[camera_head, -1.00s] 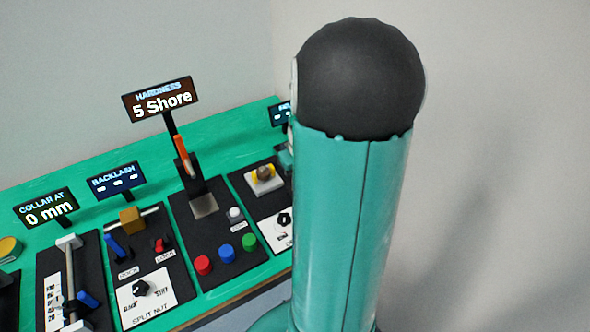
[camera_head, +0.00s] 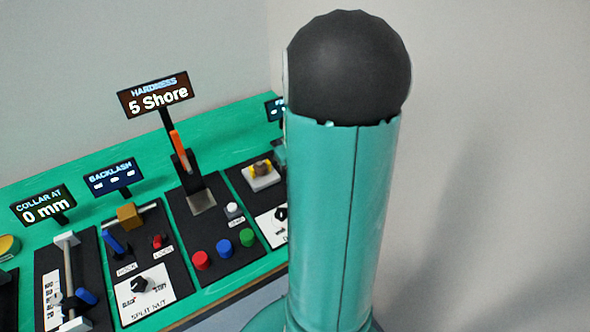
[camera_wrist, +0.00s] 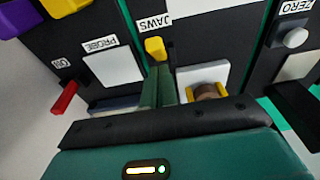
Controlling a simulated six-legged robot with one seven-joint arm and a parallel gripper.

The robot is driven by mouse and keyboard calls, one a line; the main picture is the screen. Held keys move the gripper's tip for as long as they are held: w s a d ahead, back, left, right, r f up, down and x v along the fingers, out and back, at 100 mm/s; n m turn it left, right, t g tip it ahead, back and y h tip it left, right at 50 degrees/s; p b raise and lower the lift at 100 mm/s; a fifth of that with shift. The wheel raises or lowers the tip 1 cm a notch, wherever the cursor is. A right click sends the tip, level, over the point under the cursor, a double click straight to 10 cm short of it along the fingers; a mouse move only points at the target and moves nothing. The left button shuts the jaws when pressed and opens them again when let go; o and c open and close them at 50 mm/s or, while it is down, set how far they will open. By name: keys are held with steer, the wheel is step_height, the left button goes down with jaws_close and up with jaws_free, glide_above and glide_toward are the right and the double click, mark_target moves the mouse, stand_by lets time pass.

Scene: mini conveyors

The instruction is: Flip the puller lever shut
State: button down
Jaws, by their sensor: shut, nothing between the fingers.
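No lever in view carries a readable "puller" label, so I cannot tell which one it is. In the wrist view my gripper (camera_wrist: 159,74) has its green fingers together, with nothing visible between them. The fingertips appear close to a yellow knob (camera_wrist: 155,48) by the "JAWS" label; I cannot tell if they touch it. A red lever (camera_wrist: 65,97) lies to the left of the fingers. A brown piece with yellow sides on a white block (camera_wrist: 206,90) is just right of them. In the head view my arm hides the gripper and the right end of the bench.
The green bench (camera_head: 70,190) carries several black panels. A hardness tester (camera_head: 188,165) with an orange lever stands by a "5 Shore" sign (camera_head: 155,95). Red (camera_head: 201,260), blue (camera_head: 225,250) and green (camera_head: 247,237) buttons sit below it. A white screen by "PROBE" (camera_wrist: 113,67) is near the fingers.

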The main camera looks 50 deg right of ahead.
steer(key=shift+w, duration=0.1)
steer(key=shift+w+r, duration=0.25)
steer(key=shift+r, duration=0.1)
step_height(320, 180, up, 11)
steer(key=s, duration=0.2)
steer(key=shift+s+a, duration=0.25)
steer(key=shift+a, duration=0.1)
steer(key=shift+d+f, duration=0.1)
